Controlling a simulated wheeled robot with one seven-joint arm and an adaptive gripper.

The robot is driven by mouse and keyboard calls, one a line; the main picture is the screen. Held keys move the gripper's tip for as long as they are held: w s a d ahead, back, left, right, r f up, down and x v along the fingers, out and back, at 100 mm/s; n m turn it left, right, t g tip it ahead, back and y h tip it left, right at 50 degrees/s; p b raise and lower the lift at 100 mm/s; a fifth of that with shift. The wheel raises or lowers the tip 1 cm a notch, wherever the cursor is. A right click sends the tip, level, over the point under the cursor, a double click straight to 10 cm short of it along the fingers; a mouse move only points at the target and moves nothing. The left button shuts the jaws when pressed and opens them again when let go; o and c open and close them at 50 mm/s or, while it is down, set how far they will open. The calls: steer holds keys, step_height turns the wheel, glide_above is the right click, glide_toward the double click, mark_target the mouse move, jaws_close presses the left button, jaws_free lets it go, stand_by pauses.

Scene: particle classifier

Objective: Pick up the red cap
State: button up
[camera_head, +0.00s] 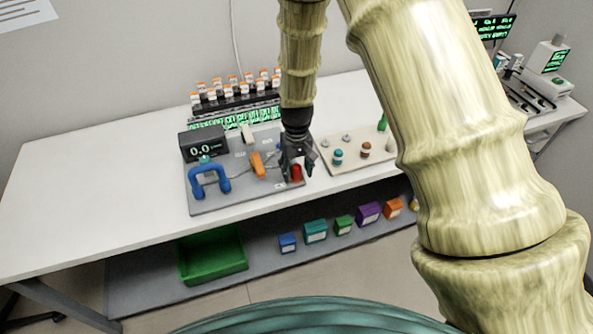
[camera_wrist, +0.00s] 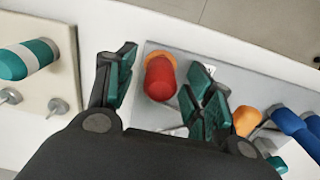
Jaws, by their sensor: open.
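The red cap (camera_head: 296,172) stands at the right front corner of the grey plate (camera_head: 225,203) on the white table, seen in the head view. My gripper (camera_head: 297,165) points down at the cap in the head view. In the wrist view my gripper (camera_wrist: 160,85) has its teal-padded fingers apart, one on each side of the cap. I cannot tell whether either finger touches it.
An orange part (camera_head: 258,164) and a blue handle (camera_head: 208,179) are on the same plate, left of the cap. A beige board (camera_head: 345,160) with pegs and a teal piece (camera_head: 337,156) lies to the right. A rack of orange-topped bottles (camera_head: 237,89) stands behind. The table's left side is clear.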

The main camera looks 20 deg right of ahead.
mark_target(296, 168)
steer(key=c, duration=1)
steer(key=shift+r, duration=0.1)
steer(key=shift+r+b, duration=0.55)
steer(key=shift+r, duration=0.35)
steer(key=shift+s+a+r+b, duration=0.25)
steer(key=shift+s+r+b, duration=0.2)
steer(key=shift+r, duration=0.3)
steer(key=s+a+b, duration=0.1)
steer(key=s+a, duration=0.1)
steer(key=s, duration=0.2)
steer(key=s+a+r+b, duration=0.1)
steer(key=s+a, duration=0.1)
steer(key=s, duration=0.3)
steer(key=s+a+b, duration=0.1)
steer(key=s+a, duration=0.1)
steer(key=s, duration=0.2)
steer(key=shift+s+a+r, duration=0.2)
steer(key=shift+a+r, duration=0.05)
steer(key=shift+a, duration=0.15)
